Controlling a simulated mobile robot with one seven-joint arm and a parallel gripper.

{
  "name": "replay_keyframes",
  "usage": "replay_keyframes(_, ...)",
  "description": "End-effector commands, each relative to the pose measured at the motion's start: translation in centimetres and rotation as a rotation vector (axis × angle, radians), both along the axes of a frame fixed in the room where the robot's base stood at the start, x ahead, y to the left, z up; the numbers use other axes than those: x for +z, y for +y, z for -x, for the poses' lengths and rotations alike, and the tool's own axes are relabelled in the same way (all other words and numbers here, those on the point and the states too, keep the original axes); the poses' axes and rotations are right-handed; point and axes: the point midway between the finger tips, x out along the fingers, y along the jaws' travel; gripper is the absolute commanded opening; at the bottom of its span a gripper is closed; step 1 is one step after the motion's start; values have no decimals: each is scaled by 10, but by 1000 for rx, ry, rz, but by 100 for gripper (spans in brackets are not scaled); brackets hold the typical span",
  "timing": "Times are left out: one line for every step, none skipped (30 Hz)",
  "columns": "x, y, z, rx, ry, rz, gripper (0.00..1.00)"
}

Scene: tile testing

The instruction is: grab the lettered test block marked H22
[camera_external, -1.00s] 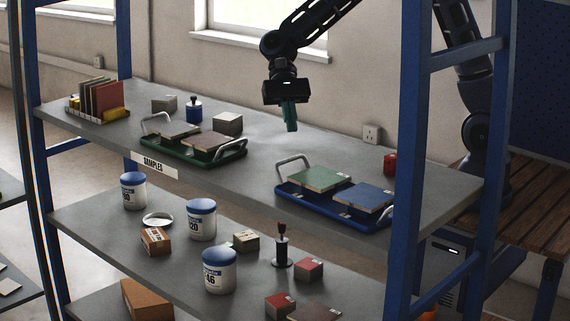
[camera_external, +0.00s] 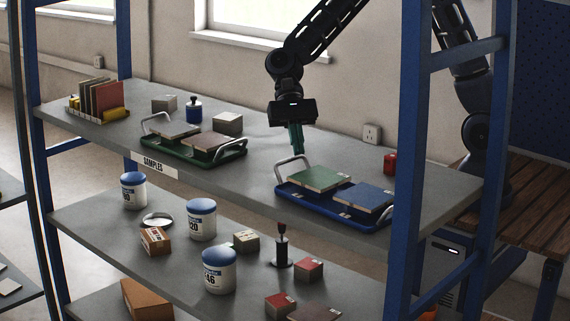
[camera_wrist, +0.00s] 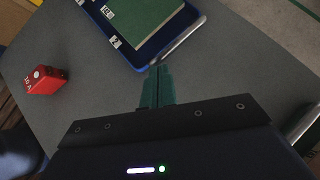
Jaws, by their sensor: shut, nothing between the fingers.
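My gripper (camera_external: 298,152) is shut and empty, its green fingers pointing down by the left handle of the blue tray on the upper shelf. Its closed fingertips also show in the wrist view (camera_wrist: 157,76), close to the tray handle; I cannot tell if they touch. I cannot read H22 on any block. A red block (camera_external: 390,162) stands right of the gripper near the shelf's back; in the wrist view it (camera_wrist: 46,81) has a white marking that looks like 10 A. Grey-brown blocks (camera_external: 164,103) (camera_external: 228,123) stand farther left, markings unreadable.
The blue tray (camera_external: 333,216) holds a green tile (camera_external: 319,179) and a blue tile (camera_external: 362,197). The shelf between the trays is clear. A blue post (camera_external: 408,150) stands right. Jars and blocks crowd the lower shelf.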

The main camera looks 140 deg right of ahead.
Motion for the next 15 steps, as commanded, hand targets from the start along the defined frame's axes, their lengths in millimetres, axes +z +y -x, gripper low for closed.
replay_keyframes(0, 0, 0, 0, 0, 0, 0)
replay_keyframes(0, 1, 0, 0, 0, 0, 0)
replay_keyframes(0, 2, -1, 1, 0, 0, 0)
replay_keyframes(0, 3, -2, 1, 0, 0, 0)
replay_keyframes(0, 5, -3, 1, 0, 0, 0)
replay_keyframes(0, 7, -5, 1, 1, 1, 0)
replay_keyframes(0, 9, -6, 3, 1, 1, 0)
replay_keyframes(0, 11, -8, 4, 1, 1, 0)
replay_keyframes(0, 14, -10, 3, 1, 1, 0)
replay_keyframes(0, 16, -11, 3, 0, 0, 0)
replay_keyframes(0, 19, -13, 4, 1, 0, 0)
replay_keyframes(0, 21, -15, 4, 1, 0, 0)
replay_keyframes(0, 24, -16, 4, 1, 0, 0)
replay_keyframes(0, 25, -18, 4, 1, 0, 0)
replay_keyframes(0, 28, -20, 4, 1, 0, 0)
